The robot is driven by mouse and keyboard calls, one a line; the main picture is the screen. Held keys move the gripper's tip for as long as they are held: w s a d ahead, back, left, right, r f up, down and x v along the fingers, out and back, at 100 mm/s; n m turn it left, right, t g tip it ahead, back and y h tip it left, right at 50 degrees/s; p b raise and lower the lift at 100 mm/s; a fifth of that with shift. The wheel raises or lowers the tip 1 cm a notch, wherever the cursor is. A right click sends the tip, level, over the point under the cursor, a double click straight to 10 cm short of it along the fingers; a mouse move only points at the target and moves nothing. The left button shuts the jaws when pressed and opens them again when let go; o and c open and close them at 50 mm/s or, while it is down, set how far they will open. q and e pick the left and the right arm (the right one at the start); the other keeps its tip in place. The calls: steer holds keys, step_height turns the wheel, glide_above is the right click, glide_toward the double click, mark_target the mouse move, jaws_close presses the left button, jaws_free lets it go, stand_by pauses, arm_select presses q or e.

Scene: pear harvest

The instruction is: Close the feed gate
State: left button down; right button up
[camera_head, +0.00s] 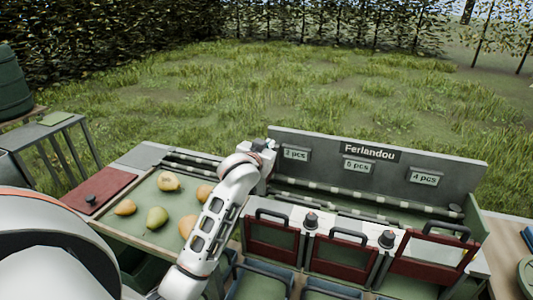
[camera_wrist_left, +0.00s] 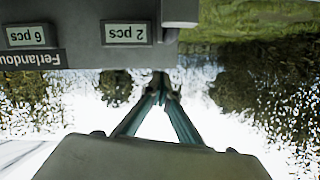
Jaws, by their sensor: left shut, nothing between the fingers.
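My left arm reaches up the middle of the head view, and its gripper (camera_head: 262,152) is at the left end of the grey sign board, beside the 2 pcs label. In the left wrist view the two teal fingers (camera_wrist_left: 168,92) meet at their tips, shut and empty. I cannot tell for certain which part is the feed gate; my arm covers the place between the pear tray (camera_head: 133,231) and the lanes. Three dark red gates (camera_head: 270,238) with black handles stand at the front of the lanes. My right gripper is not in view.
Several pears (camera_head: 157,218) lie in the tray. A red panel (camera_head: 98,190) with a black knob is left of it. The sign board (camera_head: 440,163) rises behind the lanes, with black knobs (camera_head: 387,239) between the gates. Grass lies beyond.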

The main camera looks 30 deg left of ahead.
arm_select(q)
steer(key=v, duration=0.8)
steer(key=shift+s, duration=0.25)
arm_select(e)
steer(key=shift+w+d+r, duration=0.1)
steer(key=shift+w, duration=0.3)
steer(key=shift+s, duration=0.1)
